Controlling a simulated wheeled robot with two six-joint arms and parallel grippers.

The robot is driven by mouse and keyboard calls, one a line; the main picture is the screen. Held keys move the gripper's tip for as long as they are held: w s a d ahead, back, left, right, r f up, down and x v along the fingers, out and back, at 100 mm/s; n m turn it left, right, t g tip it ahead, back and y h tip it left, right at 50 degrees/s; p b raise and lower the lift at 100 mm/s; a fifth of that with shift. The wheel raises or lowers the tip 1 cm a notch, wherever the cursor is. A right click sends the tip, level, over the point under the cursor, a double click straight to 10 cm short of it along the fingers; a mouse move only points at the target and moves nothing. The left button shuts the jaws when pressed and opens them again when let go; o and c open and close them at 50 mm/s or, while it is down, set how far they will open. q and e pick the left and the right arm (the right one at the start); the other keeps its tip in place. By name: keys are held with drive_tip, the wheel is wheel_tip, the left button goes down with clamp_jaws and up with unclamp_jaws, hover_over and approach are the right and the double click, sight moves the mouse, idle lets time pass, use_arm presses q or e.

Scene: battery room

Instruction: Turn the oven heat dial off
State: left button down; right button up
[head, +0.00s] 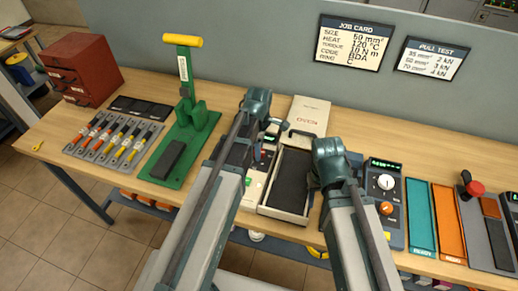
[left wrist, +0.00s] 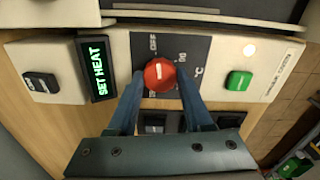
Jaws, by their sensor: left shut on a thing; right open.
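The heat dial (left wrist: 160,73) is a round red knob on a dark plate in the left wrist view. Its short white mark stands roughly upright in the picture, near the word OFF above it; its exact setting is hard to tell. My left gripper (left wrist: 160,80) is shut on the dial, one blue finger on each side. In the head view my left arm hides the dial. My right gripper (head: 328,182) is open and empty over the oven's right side.
Beside the dial are a lit SET HEAT display (left wrist: 97,68), a black switch (left wrist: 40,83) and a green button (left wrist: 238,80). A green press (head: 185,130) stands left on the bench; a dial unit (head: 388,200) and coloured trays (head: 421,212) lie right.

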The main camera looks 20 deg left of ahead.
use_arm(q)
drive_tip(key=shift+n, duration=0.6)
drive_tip(key=shift+c, duration=1.5)
unclamp_jaws()
drive_tip(key=shift+r, duration=0.1)
use_arm(e)
drive_tip(key=shift+r, duration=0.1)
use_arm(q)
wheel_tip(320, 180, up, 14)
drive_tip(key=p, duration=1.3)
drive_tip(key=shift+f+p, duration=0.2)
drive_tip(key=shift+p, duration=0.2)
use_arm(e)
wheel_tip(320, 180, up, 14)
drive_tip(key=shift+f, duration=0.2)
